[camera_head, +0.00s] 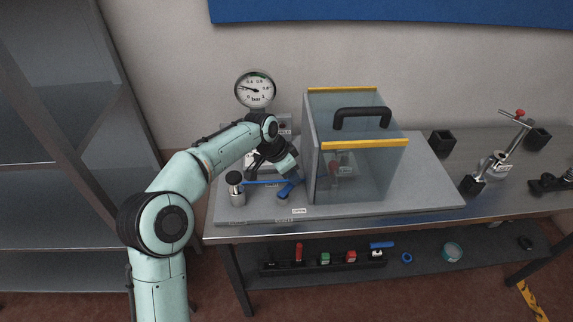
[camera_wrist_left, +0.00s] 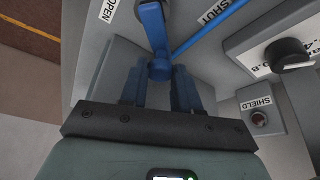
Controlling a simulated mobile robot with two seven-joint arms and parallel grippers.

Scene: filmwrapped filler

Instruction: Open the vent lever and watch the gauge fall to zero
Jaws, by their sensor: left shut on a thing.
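The blue vent lever (camera_wrist_left: 153,28) lies between the OPEN label (camera_wrist_left: 108,10) and the SHUT label (camera_wrist_left: 216,12) in the wrist view, nearer OPEN. My left gripper (camera_head: 291,180) is shut on the lever; its two blue fingers (camera_wrist_left: 160,88) stand either side of the lever's near end. In the head view the lever's end (camera_head: 284,192) shows just beside the fingers, close to the OPEN label (camera_head: 298,211). The round pressure gauge (camera_head: 255,89) stands behind my arm, its needle pointing left, above zero; the exact value is too small to read. My right gripper is out of view.
A clear box with yellow edges and a black handle (camera_head: 362,112) stands close right of my left gripper. A black-topped metal post (camera_head: 237,188) stands left. A SHIELD button (camera_wrist_left: 259,118) shows in the wrist view. A clamp stand (camera_head: 500,155) is farther right; a lower shelf holds small parts.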

